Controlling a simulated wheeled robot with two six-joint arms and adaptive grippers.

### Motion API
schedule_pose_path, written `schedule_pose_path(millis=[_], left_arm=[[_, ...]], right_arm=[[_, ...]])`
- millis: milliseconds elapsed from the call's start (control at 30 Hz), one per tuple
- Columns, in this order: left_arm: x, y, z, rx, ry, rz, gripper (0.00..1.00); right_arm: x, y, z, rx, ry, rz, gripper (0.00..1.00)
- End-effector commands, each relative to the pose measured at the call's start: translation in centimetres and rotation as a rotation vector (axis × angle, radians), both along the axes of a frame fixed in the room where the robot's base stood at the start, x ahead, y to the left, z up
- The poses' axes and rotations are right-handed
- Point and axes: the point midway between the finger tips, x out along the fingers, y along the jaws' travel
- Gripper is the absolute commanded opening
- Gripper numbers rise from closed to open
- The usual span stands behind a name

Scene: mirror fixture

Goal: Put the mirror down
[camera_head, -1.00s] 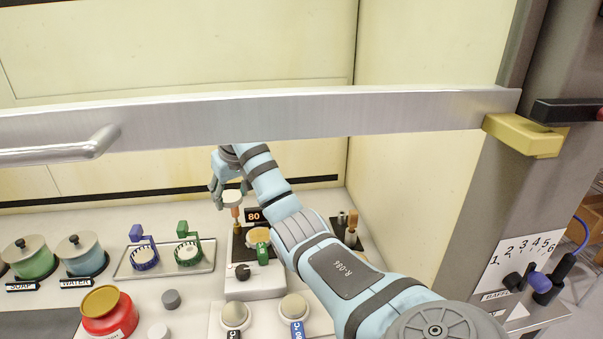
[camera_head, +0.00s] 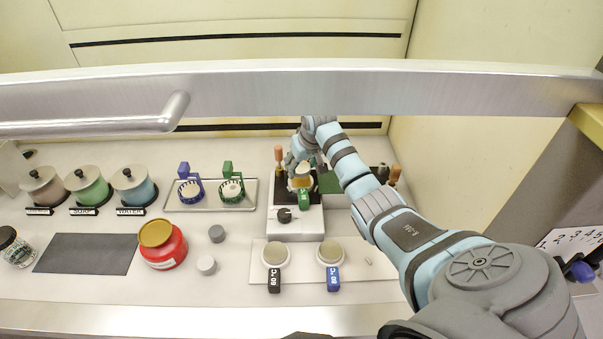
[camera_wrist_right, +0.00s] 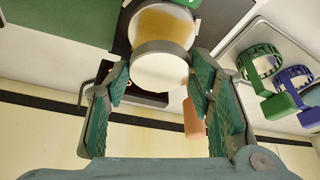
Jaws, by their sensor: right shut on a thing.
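My right gripper (camera_head: 302,160) reaches past the metal bar, over the small heating station (camera_head: 298,222) with a dark dial. In the right wrist view, the right gripper (camera_wrist_right: 160,75) is shut on a pale round mirror (camera_wrist_right: 158,72) with a grey rim. Just beyond the mirror, and partly hidden by it, is an amber-coloured round piece (camera_wrist_right: 165,22). I cannot tell whether the mirror touches it. A green-tagged holder (camera_head: 304,199) sits at the station's front. My left gripper is not in view.
A metal bar (camera_head: 300,90) crosses in front of my arm. Blue and green baskets stand on a tray (camera_head: 210,207) left of the station. Lidded pots, a red jar (camera_head: 163,246) and a dark mat (camera_head: 85,261) are farther left. A wooden-handled tool (camera_head: 279,153) stands behind.

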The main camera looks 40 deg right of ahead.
Motion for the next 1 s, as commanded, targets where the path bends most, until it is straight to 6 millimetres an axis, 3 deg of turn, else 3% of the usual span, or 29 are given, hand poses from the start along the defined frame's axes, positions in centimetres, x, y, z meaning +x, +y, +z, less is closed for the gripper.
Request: schedule_pose_path(millis=[100,200,667,700,800,1000], left_arm=[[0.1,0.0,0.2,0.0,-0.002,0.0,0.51],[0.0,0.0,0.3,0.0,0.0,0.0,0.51],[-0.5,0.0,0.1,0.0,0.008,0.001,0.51],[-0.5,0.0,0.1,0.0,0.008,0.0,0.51],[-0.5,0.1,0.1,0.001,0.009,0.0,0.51],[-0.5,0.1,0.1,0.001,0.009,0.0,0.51]], right_arm=[[-0.1,0.1,-2.4,0.002,0.006,0.0,0.18],[-0.1,0.1,-3.5,0.0,0.002,0.001,0.18],[0.0,0.2,-4.3,0.001,0.003,0.002,0.19],[0.0,0.2,-4.4,0.001,0.004,0.002,0.54],[-0.1,0.2,-4.4,0.002,0.006,0.002,0.69],[-0.1,0.1,-4.3,0.001,0.004,0.002,0.69]])
